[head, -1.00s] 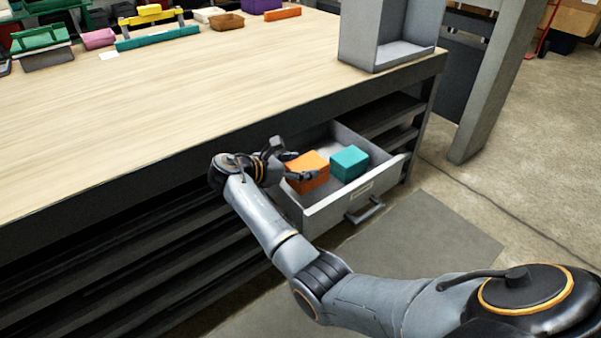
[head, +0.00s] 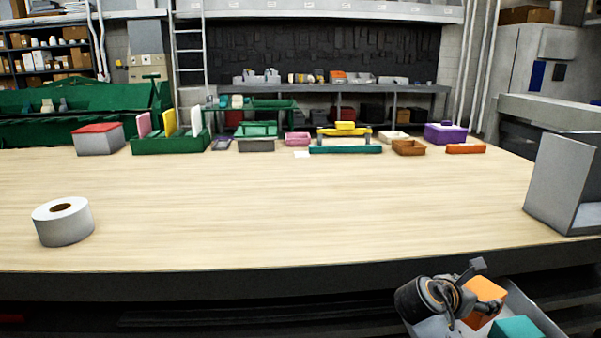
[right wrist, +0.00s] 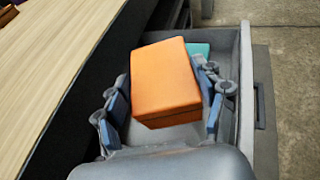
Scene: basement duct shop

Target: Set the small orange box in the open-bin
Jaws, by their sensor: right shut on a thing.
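The small orange box (head: 486,290) is at the lower right of the head view, in or just above the open drawer (head: 545,318). It also shows large in the right wrist view (right wrist: 165,78). My right gripper (head: 484,287) is shut on it, with one finger on each side in the right wrist view (right wrist: 163,102). I cannot tell whether the box is clear of the drawer floor. A grey open-fronted bin (head: 560,185) stands at the right end of the bench; I cannot tell if it is the open-bin. My left gripper is out of view.
A teal box (head: 515,328) sits beside the orange one. The wooden bench top (head: 300,205) is clear in the middle. A white tape roll (head: 63,222) stands at left. Several small bins, including brown (head: 408,148) and pink (head: 297,139), line the back.

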